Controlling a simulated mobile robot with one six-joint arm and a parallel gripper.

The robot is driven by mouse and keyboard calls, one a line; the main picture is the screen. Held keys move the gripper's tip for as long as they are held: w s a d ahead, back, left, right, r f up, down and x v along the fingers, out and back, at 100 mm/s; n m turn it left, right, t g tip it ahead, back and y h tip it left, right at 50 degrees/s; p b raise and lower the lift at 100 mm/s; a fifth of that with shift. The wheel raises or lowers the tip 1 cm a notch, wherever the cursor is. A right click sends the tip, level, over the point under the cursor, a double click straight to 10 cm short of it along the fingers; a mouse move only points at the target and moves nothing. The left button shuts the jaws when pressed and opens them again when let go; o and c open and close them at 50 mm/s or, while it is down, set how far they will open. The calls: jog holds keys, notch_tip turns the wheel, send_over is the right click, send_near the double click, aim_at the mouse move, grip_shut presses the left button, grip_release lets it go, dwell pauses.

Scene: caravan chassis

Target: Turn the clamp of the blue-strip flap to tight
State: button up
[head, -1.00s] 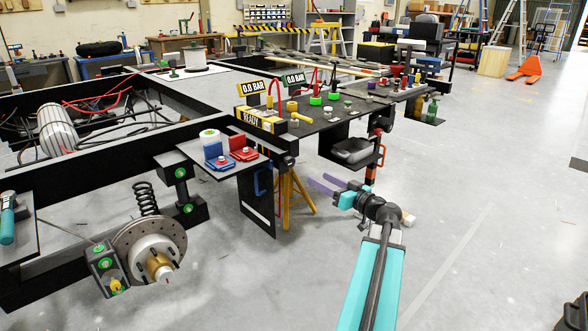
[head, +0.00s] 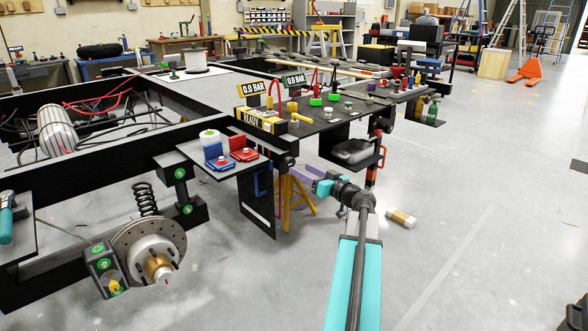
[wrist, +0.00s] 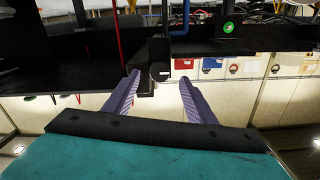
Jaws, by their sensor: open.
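A black hanging panel (head: 258,205) is below the small shelf in the head view, with a blue loop-shaped handle (head: 262,180) near its upper right. A blue bent bar (wrist: 177,16) shows at the top of the wrist view. I cannot tell for sure which part is the clamp of the blue-strip flap, or how it is turned. My gripper (head: 304,173) is right of the panel, beneath the black bench. In the wrist view my gripper (wrist: 159,82) has its purple fingers apart and nothing held between them; a dark block (wrist: 148,68) is seen ahead, between them.
The small shelf (head: 199,158) carries blue and red blocks. A yellow stand (head: 293,205) is under the bench, close to my fingers. An orange handle (head: 383,157) hangs at the bench's right side. A brown-and-white box (head: 401,218) lies on the floor. The right-hand floor is mostly clear.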

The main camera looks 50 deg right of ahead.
aim_at(290, 165)
jog(key=shift+w+d, duration=0.15)
jog(key=shift+w, duration=2.4)
jog(key=c, duration=0.9)
jog(key=shift+a, duration=0.3)
jog(key=shift+c, duration=0.7)
jog(key=shift+d+b, duration=0.25)
jog(key=shift+b, duration=0.05)
